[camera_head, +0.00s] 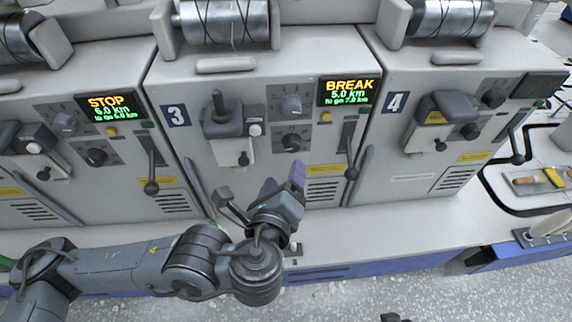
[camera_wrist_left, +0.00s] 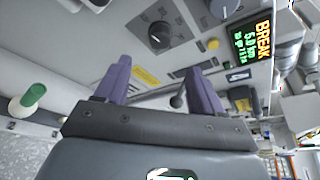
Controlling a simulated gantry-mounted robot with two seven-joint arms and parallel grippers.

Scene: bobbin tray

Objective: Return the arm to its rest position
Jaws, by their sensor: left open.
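My left arm comes in from the left in the head view. Its gripper (camera_head: 283,186) is in front of the lower panel of the machine unit marked 3. The purple fingers also show in the left wrist view (camera_wrist_left: 160,88), spread apart with nothing between them. They point toward the panel, and I cannot tell how close they are to it. My right gripper is not clearly seen; only a small dark part shows at the bottom edge of the head view.
Unit 3 (camera_head: 215,160) has knobs, levers and a display (camera_head: 348,92) reading BREAK. A display (camera_head: 110,105) at left reads STOP. Unit 4 (camera_head: 400,185) is at right. A grey ledge (camera_head: 400,227) runs below. A green-tipped white cylinder (camera_wrist_left: 33,96) shows in the wrist view.

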